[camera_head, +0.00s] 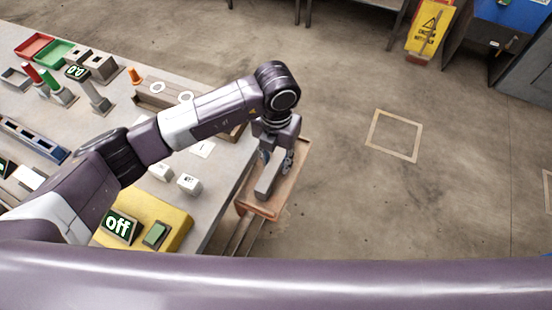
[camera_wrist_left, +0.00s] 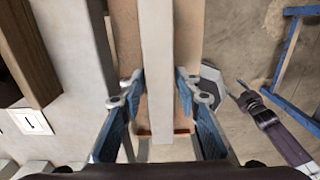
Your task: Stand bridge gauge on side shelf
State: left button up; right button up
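The bridge gauge (camera_head: 268,180) is a grey bar at the side shelf (camera_head: 291,182), a small brown surface beside the table. In the left wrist view the gauge (camera_wrist_left: 158,60) runs lengthwise over the brown shelf (camera_wrist_left: 188,50). I cannot tell whether its underside rests on the shelf. My left gripper (camera_head: 275,153) is above the shelf with its fingers pointing down. In the left wrist view its blue-padded fingers (camera_wrist_left: 159,85) close on both sides of the bar. Part of my right arm appears at the right of that view, with its small gripper (camera_wrist_left: 243,93) unclear.
The table (camera_head: 215,165) left of the shelf holds a yellow panel (camera_head: 172,222) with an "off" sign, white blocks (camera_head: 188,184), a wooden block (camera_head: 160,95), and red and green trays (camera_head: 54,53). Open floor (camera_head: 340,200) lies right of the shelf. A yellow caution sign (camera_head: 430,33) stands farther back.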

aim_at(276, 160)
pick_arm(q)
jog(key=shift+o, duration=0.6)
jog(key=shift+r, duration=0.25)
notch_tip(276, 160, up, 12)
jog(key=b, duration=0.2)
jog(key=shift+f, duration=0.1)
